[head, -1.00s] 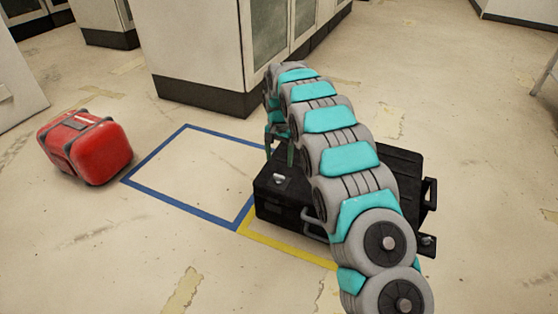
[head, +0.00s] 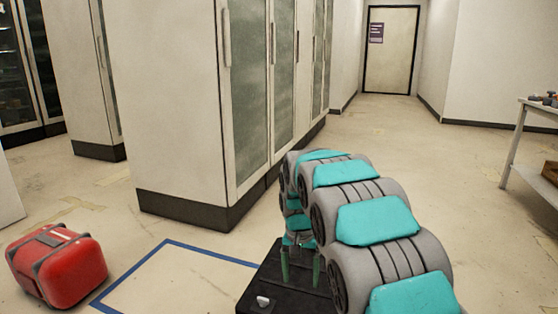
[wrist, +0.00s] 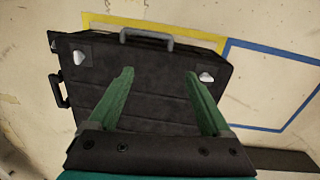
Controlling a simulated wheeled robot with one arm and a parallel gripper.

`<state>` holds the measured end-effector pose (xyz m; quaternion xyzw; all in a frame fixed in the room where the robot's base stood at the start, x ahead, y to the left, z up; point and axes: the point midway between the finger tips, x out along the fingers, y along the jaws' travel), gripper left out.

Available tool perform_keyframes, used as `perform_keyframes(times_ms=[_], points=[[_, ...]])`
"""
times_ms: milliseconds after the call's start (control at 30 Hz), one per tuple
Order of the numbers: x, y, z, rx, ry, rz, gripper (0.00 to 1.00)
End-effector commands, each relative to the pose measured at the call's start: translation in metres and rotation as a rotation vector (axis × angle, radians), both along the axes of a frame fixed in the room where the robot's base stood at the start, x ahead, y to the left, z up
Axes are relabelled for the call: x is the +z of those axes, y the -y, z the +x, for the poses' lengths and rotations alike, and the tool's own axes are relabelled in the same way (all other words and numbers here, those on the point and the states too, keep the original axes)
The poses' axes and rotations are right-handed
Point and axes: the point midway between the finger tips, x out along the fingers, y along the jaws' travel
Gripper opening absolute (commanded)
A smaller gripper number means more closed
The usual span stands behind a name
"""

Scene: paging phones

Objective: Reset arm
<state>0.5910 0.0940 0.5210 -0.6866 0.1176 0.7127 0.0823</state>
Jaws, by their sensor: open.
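My arm reaches forward in the head view, and my gripper (head: 300,268) hangs at its end with the fingers pointing down. In the wrist view its two green fingers (wrist: 160,88) are spread apart with nothing between them. A black case (wrist: 150,75) with a grey handle and two light latches lies on the floor beneath the fingers; in the head view only part of the case (head: 262,285) shows, the rest hidden by my arm and the frame edge. I cannot tell the height of the fingers above it.
A red case (head: 65,268) lies at the left beside an empty blue floor outline (head: 165,245). A yellow outline (wrist: 100,18) shows by the black case. Tall cabinets (head: 180,100) stand behind. A table (head: 540,110) stands at the right. Floor towards the door (head: 392,50) is clear.

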Motion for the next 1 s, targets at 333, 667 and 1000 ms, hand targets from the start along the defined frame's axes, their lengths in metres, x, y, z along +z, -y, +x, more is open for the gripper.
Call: perform_keyframes(times_ms=[333,667,1000], points=[[0.056,0.049,-0.110,0.057,-0.036,0.006,0.82],[0.080,0.078,-0.223,0.130,-0.069,0.027,0.82],[0.079,0.092,-0.340,0.224,-0.099,0.057,0.82]])
